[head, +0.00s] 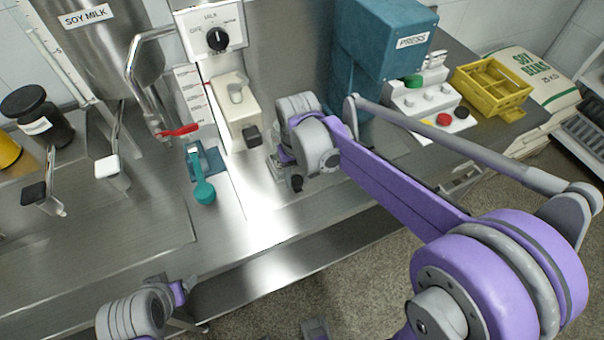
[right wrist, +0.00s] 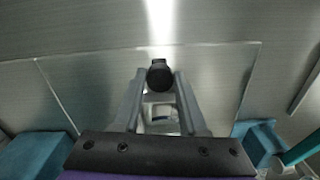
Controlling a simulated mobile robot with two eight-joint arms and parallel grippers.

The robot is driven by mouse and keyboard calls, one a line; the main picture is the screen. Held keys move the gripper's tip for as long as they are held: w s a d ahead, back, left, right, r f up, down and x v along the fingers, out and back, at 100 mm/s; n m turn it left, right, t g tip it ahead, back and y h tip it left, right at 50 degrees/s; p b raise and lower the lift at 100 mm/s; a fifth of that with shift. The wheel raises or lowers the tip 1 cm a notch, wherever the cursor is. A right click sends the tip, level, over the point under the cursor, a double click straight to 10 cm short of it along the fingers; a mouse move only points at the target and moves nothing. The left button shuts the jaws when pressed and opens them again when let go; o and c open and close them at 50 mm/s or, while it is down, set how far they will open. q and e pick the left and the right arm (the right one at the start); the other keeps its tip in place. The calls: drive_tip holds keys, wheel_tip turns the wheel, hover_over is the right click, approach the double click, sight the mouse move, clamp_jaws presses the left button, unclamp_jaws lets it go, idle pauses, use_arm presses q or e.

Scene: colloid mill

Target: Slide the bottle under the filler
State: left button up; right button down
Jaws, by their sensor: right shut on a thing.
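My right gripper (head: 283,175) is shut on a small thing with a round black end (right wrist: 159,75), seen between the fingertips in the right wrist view. This looks like the bottle, with its black cap (head: 297,184) showing in the head view. Its body is mostly hidden by the fingers. The gripper is low over the steel counter, right of the white filler unit (head: 229,108) with its dark nozzle (head: 252,135). Which part is the filler's outlet is not certain. My left gripper (head: 185,300) is at the lower left, in front of the counter edge; its fingers are unclear.
The teal press (head: 385,50), a button box (head: 428,103) and a yellow crate (head: 493,85) are at the right.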

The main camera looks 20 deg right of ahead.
drive_tip(key=shift+c, duration=2.2)
unclamp_jaws()
wheel_tip(320, 180, up, 11)
drive_tip(key=shift+d+p, duration=0.15)
drive_tip(key=shift+p, duration=0.25)
drive_tip(key=shift+f, duration=0.1)
